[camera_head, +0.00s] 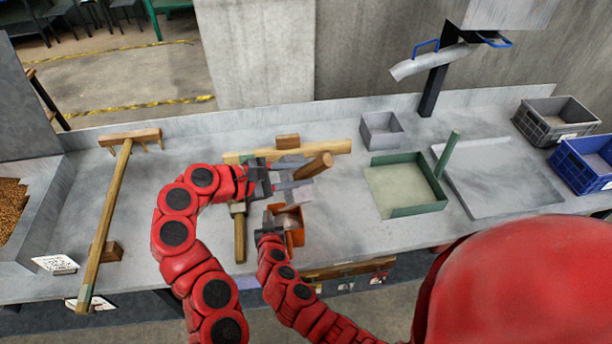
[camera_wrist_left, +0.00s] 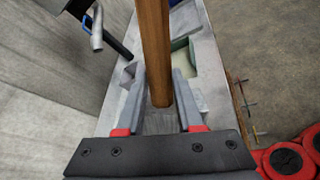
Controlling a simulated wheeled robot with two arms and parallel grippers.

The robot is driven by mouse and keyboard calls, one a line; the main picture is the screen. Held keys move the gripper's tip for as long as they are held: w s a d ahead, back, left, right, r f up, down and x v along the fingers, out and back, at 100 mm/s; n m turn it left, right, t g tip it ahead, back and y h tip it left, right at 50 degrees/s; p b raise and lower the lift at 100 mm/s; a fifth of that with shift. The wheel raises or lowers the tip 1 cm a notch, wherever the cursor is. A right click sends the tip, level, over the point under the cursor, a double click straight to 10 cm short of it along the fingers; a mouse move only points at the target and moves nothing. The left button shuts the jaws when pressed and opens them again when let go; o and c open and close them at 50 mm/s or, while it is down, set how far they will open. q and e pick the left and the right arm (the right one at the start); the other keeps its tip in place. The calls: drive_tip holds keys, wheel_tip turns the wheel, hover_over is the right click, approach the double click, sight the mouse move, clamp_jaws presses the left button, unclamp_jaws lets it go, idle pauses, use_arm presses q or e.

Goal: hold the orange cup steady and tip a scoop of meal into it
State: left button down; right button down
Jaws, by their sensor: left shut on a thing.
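My left gripper (camera_head: 300,180) is shut on a scoop with a round wooden handle (camera_head: 316,166). In the left wrist view the handle (camera_wrist_left: 154,50) stands between the two grey fingers (camera_wrist_left: 160,112). The scoop's grey metal part (camera_head: 292,194) is partly hidden by the fingers and lies just above and behind the orange cup (camera_head: 297,238). My right gripper (camera_head: 276,224) is at the cup's left side, shut on it. The cup appears upright on the worktop. I cannot tell whether meal is in the scoop or cup.
A wooden bar (camera_head: 325,147) lies behind the grippers, and a wooden-handled tool (camera_head: 240,237) lies left of the cup. A long rake (camera_head: 110,210) and grain bin (camera_head: 12,205) are further left. A green tray (camera_head: 415,211) and grey box (camera_head: 381,133) stand right.

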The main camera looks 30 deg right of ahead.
use_arm(q)
drive_tip(key=shift+r, duration=0.15)
wheel_tip(320, 180, up, 6)
drive_tip(key=shift+f, duration=0.1)
use_arm(e)
drive_tip(key=c, duration=1)
unclamp_jaws()
drive_tip(key=shift+s+r, duration=0.1)
drive_tip(key=shift+s, duration=0.05)
